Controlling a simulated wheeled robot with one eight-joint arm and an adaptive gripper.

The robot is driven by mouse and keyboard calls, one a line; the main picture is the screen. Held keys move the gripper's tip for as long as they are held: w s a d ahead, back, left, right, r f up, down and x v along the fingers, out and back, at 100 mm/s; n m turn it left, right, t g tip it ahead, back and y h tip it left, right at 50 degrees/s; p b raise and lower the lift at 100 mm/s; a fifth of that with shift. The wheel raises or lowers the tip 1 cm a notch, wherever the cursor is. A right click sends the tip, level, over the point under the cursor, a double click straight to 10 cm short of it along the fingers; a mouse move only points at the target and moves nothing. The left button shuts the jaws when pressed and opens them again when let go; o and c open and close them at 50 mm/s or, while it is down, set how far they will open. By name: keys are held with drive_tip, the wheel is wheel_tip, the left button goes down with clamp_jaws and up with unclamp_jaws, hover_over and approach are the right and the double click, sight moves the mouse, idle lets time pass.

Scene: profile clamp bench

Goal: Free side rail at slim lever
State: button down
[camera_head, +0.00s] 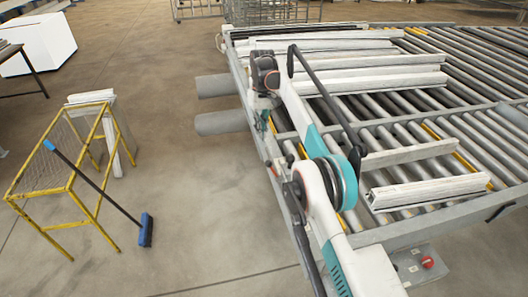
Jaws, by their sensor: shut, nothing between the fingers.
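The roller bench (375,236) fills the right half of the head view. Its long side rail (238,72) runs down the bench's left edge, partly hidden by my arm. My gripper (262,124) points down at this left edge, beside the rail; I cannot tell whether it touches anything. Its fingers are small in the view and appear shut and empty. I cannot pick out the slim lever for certain; the area under my gripper and forearm is partly covered.
Pale profiles (370,82) lie across the rollers, with two shorter ones (430,190) nearer. Two grey tubes (218,123) stick out left of the bench. A yellow-framed stand (70,187) with a blue broom (146,230) is at left. Floor between is clear.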

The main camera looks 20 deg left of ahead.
sight(267, 163)
drive_tip(key=shift+f, duration=0.2)
drive_tip(key=s+d+f+b, duration=0.2)
drive_tip(key=s+f+b, duration=0.2)
drive_tip(key=f, duration=0.3)
drive_tip(key=shift+d+f+b, duration=0.35)
drive_tip(key=shift+f+b, duration=0.05)
drive_tip(key=shift+b, duration=0.35)
idle(0.4)
drive_tip(key=shift+s+d+r+t+y+b, duration=0.25)
drive_tip(key=shift+s+r+t+y+b, duration=0.2)
drive_tip(key=shift+t, duration=0.25)
idle(0.6)
drive_tip(key=s+d+t+y+b, duration=0.1)
drive_tip(key=s+t, duration=0.1)
drive_tip(key=s+d+r+t+y+b, duration=0.1)
drive_tip(key=t+b, duration=0.1)
drive_tip(key=shift+s+d+r+y, duration=0.15)
drive_tip(key=shift+s+r+y, duration=0.05)
drive_tip(key=shift+s+y, duration=0.15)
drive_tip(key=shift+s+d+t+b, duration=0.2)
drive_tip(key=shift+s+t+b, duration=0.1)
drive_tip(key=shift+b, duration=0.1)
